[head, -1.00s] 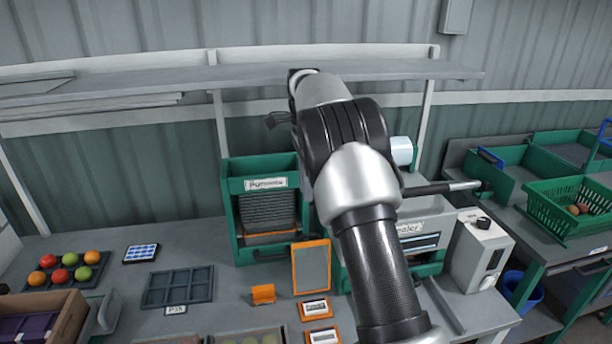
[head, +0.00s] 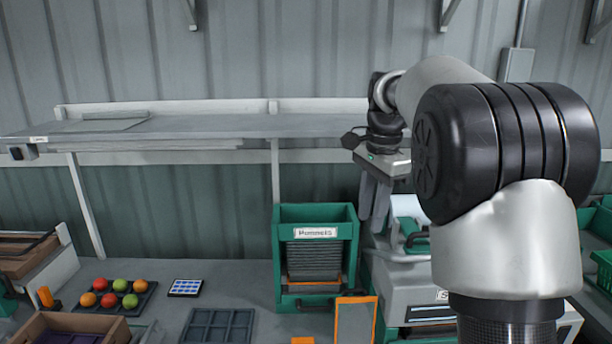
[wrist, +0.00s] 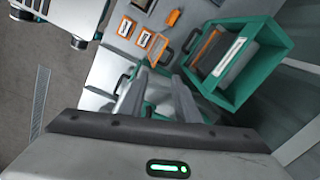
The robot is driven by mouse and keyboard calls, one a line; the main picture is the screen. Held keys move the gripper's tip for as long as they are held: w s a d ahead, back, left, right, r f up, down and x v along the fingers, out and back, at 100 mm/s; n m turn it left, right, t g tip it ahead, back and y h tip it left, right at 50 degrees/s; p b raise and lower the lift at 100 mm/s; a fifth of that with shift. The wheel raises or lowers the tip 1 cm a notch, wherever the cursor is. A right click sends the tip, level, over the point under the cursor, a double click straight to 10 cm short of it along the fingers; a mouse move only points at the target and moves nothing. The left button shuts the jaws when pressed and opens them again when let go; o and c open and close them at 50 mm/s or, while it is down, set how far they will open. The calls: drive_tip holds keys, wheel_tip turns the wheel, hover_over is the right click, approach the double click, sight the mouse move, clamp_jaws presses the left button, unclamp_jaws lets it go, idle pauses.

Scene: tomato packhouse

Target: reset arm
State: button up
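My gripper (head: 370,222) hangs from my raised arm in the right half of the head view, fingers pointing down, below the shelf's level and in front of the wall. In the wrist view my gripper (wrist: 160,78) shows two grey fingers with a gap between them and nothing in it. It is open and above the bench. The green dispenser (head: 345,232) with a white label stands left of it in the head view. My arm hides part of the white sealer machine (head: 395,290) on the right.
A wall shelf (head: 190,128) runs behind the bench at the gripper's left. The bench holds a tray of red, green and orange tomatoes (head: 118,286), a small tablet (head: 185,288), an empty compartment tray (head: 218,325), an orange-framed board (head: 355,322) and a cardboard box (head: 40,325).

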drive_tip(key=s+r+n+t, duration=0.1)
drive_tip(key=s+r+n, duration=0.2)
drive_tip(key=s, duration=0.5)
drive_tip(key=s+f+n+t, duration=0.2)
drive_tip(key=s+n, duration=0.3)
drive_tip(key=s, duration=0.5)
drive_tip(key=s+a+f+n+t, duration=0.1)
drive_tip(key=s+f+n, duration=0.3)
drive_tip(key=s, duration=0.7)
drive_tip(key=shift+a+n+t+h, duration=0.3)
drive_tip(key=shift+n+t, duration=0.1)
drive_tip(key=shift+n, duration=0.4)
